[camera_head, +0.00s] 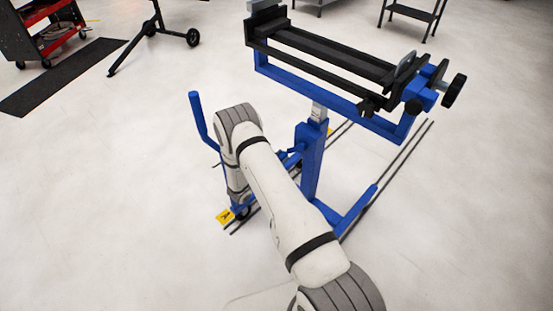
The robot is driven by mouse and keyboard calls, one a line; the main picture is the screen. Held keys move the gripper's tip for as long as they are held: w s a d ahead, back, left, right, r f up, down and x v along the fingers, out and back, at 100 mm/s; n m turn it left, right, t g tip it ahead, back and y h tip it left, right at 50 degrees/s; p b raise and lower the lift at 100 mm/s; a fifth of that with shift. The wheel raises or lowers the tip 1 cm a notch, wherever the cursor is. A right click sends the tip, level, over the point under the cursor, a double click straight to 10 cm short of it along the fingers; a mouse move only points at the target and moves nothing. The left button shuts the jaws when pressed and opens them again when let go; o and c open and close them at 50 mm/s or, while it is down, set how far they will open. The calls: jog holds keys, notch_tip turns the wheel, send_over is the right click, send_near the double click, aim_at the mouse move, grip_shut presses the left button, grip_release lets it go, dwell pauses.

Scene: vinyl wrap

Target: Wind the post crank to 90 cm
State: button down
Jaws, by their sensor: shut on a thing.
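A blue stand carries a black clamp frame on top. Its blue post (312,160) rises from the base, with a short grey inner section (319,112) showing above it. Blue crank-side parts (291,157) stick out from the left of the post, partly hidden behind my arm. My arm comes up from the bottom and bends down at the wrist (238,180), just left of these parts. My gripper's fingers are hidden behind the arm, so their contact with the crank cannot be seen. Any height marking is too small to read.
A blue upright handle (203,120) stands left of my wrist. The black clamp frame (325,50) overhangs the post, with a black knob (454,90) at right. Dark floor rails (402,152) run along the base. Open floor lies left.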

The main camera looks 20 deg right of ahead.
jog(key=shift+s+a+f, duration=0.1)
jog(key=shift+a+f, duration=0.1)
jog(key=c, duration=1.2)
grip_release()
jog(key=shift+r, duration=0.1)
jog(key=shift+o, duration=0.2)
jog(key=shift+d, duration=0.1)
jog(key=v, duration=0.7)
jog(key=shift+a, duration=0.4)
jog(key=shift+s, duration=0.1)
jog(key=shift+c, duration=0.2)
